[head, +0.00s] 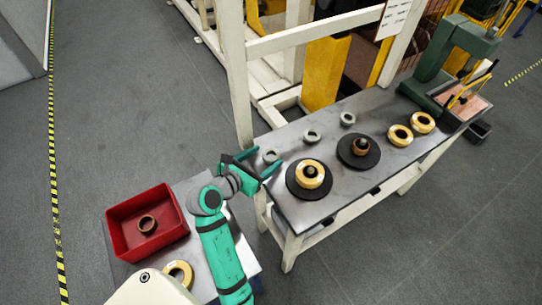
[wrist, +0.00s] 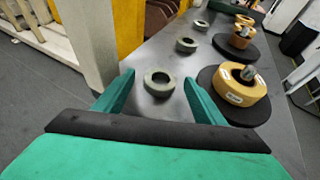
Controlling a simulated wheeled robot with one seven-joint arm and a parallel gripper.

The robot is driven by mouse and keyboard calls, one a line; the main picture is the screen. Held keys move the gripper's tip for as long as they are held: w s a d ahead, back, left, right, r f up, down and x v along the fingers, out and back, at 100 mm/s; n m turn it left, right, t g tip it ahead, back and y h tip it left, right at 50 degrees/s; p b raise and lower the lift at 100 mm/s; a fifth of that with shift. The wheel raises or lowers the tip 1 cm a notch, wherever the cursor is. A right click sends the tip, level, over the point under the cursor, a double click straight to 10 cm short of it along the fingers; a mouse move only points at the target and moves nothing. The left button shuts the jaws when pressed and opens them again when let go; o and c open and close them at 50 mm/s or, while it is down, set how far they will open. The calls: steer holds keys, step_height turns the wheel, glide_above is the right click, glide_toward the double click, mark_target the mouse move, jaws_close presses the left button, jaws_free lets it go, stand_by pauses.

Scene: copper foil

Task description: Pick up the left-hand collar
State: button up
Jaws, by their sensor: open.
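Three grey-green ring collars lie in a row on the steel bench (head: 376,181). The left-hand collar (head: 270,156) is nearest my gripper; the middle collar (head: 311,135) and right-hand collar (head: 347,118) are farther along. My gripper (head: 259,161) is open and empty at the bench's left end. In the wrist view the left-hand collar (wrist: 158,91) lies flat and whole, appearing between the fingertips (wrist: 160,84) with space on both sides. I cannot tell exactly how high the fingers are above the bench.
A black disc (head: 295,190) with a yellow ring (head: 310,173) stands close to the right of the left-hand collar. A second disc (head: 371,160) is beyond it. A white post (head: 236,80) rises behind the bench's left end. A red bin (head: 120,232) holds a brown ring (head: 147,224).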

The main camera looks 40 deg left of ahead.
mark_target(274, 151)
steer(key=shift+x, duration=1.45)
steer(key=shift+d, duration=0.1)
steer(key=c, duration=1.3)
steer(key=shift+w+r, duration=0.1)
